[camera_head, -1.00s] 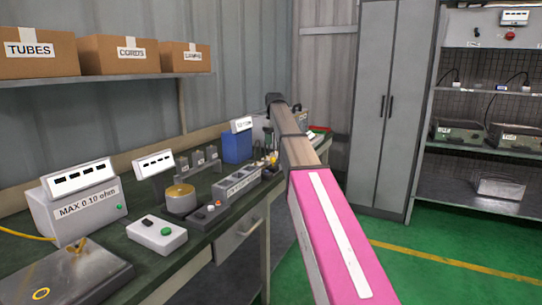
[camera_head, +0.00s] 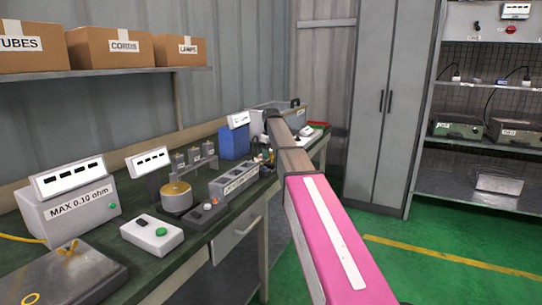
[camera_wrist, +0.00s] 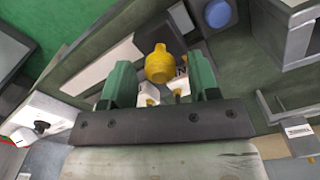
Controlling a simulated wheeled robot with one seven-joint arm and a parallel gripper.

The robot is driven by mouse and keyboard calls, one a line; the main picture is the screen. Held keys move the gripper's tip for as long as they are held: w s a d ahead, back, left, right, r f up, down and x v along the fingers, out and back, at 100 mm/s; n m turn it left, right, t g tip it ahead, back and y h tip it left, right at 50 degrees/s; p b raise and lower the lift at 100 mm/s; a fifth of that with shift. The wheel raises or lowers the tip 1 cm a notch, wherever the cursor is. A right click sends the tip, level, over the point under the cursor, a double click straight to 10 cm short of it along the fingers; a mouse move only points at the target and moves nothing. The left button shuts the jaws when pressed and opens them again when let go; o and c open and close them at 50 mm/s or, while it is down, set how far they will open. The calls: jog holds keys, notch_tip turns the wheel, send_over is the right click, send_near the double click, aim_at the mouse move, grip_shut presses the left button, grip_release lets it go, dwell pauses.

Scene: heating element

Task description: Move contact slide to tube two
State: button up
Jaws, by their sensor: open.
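In the wrist view, a yellow knob-like piece (camera_wrist: 160,65) shows between the two green fingers of my gripper (camera_wrist: 161,78). The fingers are apart and I see no contact with the piece. Small pale parts with yellow tips lie just below it; I cannot tell whether it is the contact slide. In the head view my pink arm reaches over the bench's far part and hides the gripper. No part labelled tube two can be read in either view.
The green bench (camera_head: 110,247) holds a MAX 0.10 ohm box (camera_head: 75,200), a white button box (camera_head: 152,234), a brass-topped cylinder (camera_head: 176,197), a grey tray (camera_head: 236,182) and a blue box (camera_head: 234,143). A shelf of cartons (camera_head: 120,48) hangs above. Green floor is clear at right.

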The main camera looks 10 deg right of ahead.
jog(key=shift+f, duration=0.25)
grip_shut()
jog(key=w+d, duration=0.4)
jog(key=w, duration=0.1)
jog(key=w+d, duration=0.2)
jog(key=w, duration=0.1)
jog(key=shift+w, duration=0.1)
grip_release()
jog(key=shift+r, duration=0.1)
